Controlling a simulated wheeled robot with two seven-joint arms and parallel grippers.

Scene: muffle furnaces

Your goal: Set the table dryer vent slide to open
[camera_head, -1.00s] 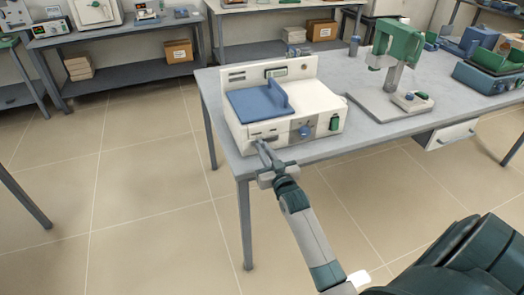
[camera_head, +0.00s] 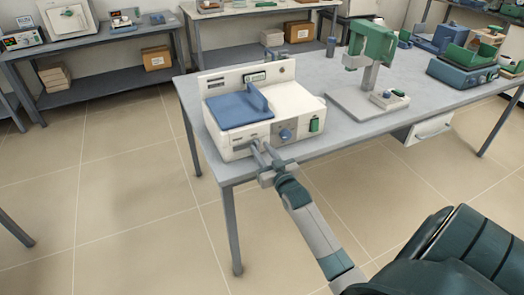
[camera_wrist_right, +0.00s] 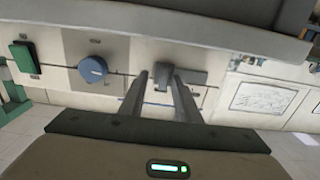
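The table dryer (camera_head: 290,103) is a white box with a blue lid, standing at the front left corner of the grey table. Its front face carries a blue knob (camera_head: 285,134) and a green switch (camera_head: 314,125). In the right wrist view a small grey slide tab (camera_wrist_right: 162,76) sits on the front panel, to the right of the blue knob (camera_wrist_right: 93,69). My right gripper (camera_head: 261,147) is at the left part of the dryer's front. Its two fingers (camera_wrist_right: 161,88) are apart, with the tab between or just beyond their tips; contact cannot be told. My left gripper is not in view.
The grey table (camera_head: 340,142) also holds a green and grey stand device (camera_head: 370,55) to the right of the dryer. A blue and green device (camera_head: 462,70) stands farther right. Other benches line the back. The floor left of the table is clear.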

